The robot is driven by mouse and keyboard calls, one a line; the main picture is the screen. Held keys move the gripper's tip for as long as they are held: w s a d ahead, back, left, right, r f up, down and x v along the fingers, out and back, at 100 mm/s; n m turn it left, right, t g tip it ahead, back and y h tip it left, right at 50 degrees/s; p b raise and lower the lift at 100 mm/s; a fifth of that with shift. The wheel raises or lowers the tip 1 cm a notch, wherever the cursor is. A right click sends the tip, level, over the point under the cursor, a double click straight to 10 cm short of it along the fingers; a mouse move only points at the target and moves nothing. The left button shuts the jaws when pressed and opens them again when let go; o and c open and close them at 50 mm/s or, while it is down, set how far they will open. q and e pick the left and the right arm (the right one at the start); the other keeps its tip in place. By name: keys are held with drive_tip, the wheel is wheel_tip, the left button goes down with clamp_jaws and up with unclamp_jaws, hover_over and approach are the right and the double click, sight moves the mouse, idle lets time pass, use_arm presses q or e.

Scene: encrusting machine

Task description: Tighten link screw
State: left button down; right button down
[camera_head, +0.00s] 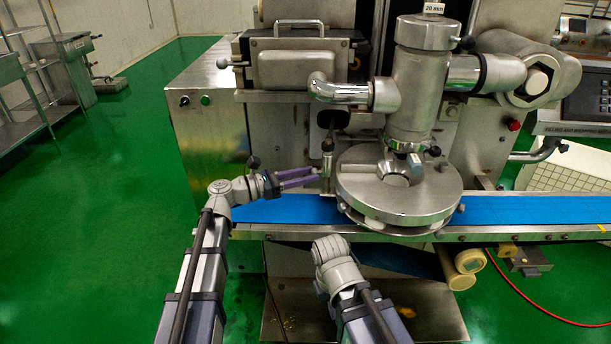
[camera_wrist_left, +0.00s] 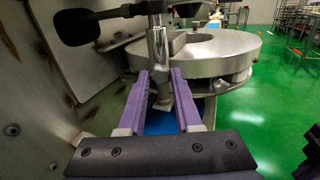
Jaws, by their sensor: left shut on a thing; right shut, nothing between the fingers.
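The link screw (camera_head: 327,158) is a slim upright metal post with a knob, left of the round metal disc housing. My left gripper (camera_head: 316,174) reaches it from the left with purple fingers. In the left wrist view, the link screw (camera_wrist_left: 158,52) stands upright between the fingertips of my left gripper (camera_wrist_left: 162,80), which is shut on its lower part. The exact contact and the thread are hidden. My right arm comes in at the bottom middle of the head view, lower than the left; its gripper fingers do not show.
The round disc housing (camera_head: 398,188) stands close right of the screw, above a blue conveyor belt (camera_head: 530,209). A black knob (camera_head: 333,119) hangs just above the screw. The machine's steel body (camera_head: 207,115) rises behind. Green floor is open at left.

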use_arm(q)
drive_tip(key=m, duration=3.2)
idle(0.4)
drive_tip(key=c, duration=0.6)
unclamp_jaws()
